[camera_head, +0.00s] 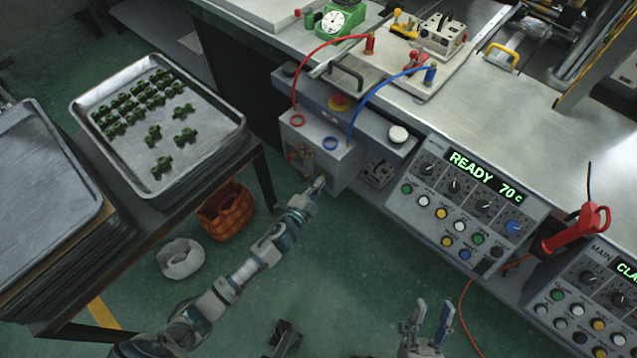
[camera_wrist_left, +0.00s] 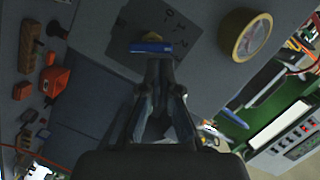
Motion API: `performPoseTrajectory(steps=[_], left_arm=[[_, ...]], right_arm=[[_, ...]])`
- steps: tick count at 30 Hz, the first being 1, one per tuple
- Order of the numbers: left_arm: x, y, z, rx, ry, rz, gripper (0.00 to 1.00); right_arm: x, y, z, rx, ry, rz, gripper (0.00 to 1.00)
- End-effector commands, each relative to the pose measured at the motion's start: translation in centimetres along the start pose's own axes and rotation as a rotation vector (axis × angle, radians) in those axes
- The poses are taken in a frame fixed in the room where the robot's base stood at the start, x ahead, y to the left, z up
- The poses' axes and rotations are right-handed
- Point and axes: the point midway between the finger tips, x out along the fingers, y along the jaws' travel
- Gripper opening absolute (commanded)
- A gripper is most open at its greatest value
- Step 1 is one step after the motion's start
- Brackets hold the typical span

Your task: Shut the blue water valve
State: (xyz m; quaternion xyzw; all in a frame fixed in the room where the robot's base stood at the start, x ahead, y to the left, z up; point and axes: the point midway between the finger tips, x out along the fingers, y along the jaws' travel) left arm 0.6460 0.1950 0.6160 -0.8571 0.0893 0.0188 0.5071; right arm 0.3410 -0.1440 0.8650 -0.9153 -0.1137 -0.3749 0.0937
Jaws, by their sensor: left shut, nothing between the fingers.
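A blue valve handle (camera_wrist_left: 152,47) with a brass-coloured part above it sits on a grey panel in the left wrist view. It is a short bar lying crosswise just beyond my left fingertips. My left gripper (camera_wrist_left: 160,64) is shut and empty, its tips close to the handle; I cannot tell whether they touch it. In the head view my left gripper (camera_head: 318,186) is at the front of the grey box (camera_head: 343,168), where the blue handle is hard to make out. My right gripper (camera_head: 433,304) is open and empty above the floor.
Red (camera_head: 310,70) and blue (camera_head: 385,88) hoses run from the box to the bench. A control panel reading READY 70 (camera_head: 485,178) stands to the right. A tray (camera_head: 225,145) with green parts is on the left. A tape roll (camera_wrist_left: 240,35) shows in the wrist view.

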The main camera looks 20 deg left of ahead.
Motion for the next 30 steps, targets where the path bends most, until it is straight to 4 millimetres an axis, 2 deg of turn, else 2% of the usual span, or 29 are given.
performPoseTrajectory(steps=[12, 30], left_arm=[[0.1, -0.1, 0.5, -0.001, 0.000, 0.000, 0.00], [0.1, -0.4, 0.6, -0.084, 0.000, 0.020, 0.00]], right_arm=[[-0.1, 0.0, -0.6, 0.003, 0.039, 0.000, 0.40], [0.5, 0.2, 2.0, -0.012, -0.150, 0.001, 0.40]])
